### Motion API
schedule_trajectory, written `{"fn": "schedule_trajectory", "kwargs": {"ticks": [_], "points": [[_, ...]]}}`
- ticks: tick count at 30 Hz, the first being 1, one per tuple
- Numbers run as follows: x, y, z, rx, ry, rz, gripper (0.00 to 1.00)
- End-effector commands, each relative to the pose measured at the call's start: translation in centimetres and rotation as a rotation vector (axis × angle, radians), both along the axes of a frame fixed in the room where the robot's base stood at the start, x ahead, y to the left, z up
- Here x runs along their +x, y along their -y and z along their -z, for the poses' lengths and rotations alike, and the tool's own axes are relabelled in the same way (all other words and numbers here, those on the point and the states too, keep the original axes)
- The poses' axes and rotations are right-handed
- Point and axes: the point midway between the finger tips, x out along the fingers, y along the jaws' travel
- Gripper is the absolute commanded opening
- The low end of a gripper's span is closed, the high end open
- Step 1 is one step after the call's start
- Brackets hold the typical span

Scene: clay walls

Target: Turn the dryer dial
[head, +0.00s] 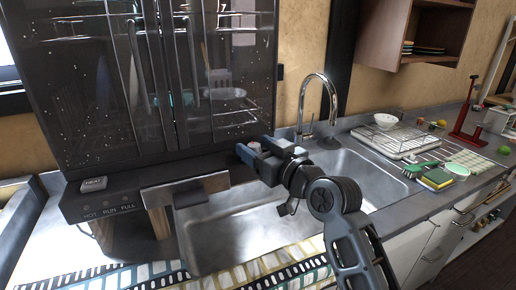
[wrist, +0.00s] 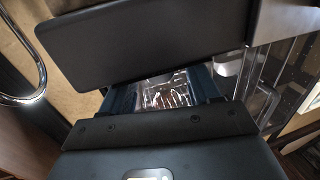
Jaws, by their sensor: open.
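The dish dryer (head: 150,80) is a dark cabinet with glass doors and bar handles at the left of the head view. Its base panel (head: 115,205) carries the words HOT, RUN and FULL beside small lights, with a grey labelled button block (head: 93,184) above them. A small round pale-red piece (head: 254,145) shows just behind my gripper; I cannot tell if it is the dial. My gripper (head: 252,158) is open and empty over the sink's back left, by the dryer's lower right corner. In the wrist view my fingers (wrist: 164,92) stand apart with a shiny surface beyond them.
The steel sink (head: 240,230) lies below my arm, with a curved tap (head: 318,85) behind it. A dish rack (head: 395,138), green brush (head: 420,168) and sponge (head: 437,178) are on the right counter. A dark panel (wrist: 150,45) crosses the upper wrist view.

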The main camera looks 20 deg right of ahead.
Motion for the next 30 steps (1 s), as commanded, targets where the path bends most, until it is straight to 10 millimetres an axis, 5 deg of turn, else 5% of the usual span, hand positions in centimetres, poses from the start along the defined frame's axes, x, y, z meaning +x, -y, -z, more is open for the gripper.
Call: {"fn": "schedule_trajectory", "kwargs": {"ticks": [18,30], "points": [[-7.1,1.7,0.1,0.000,0.001,0.001,0.61],[-7.6,1.8,0.0,0.000,0.000,0.000,0.61]]}}
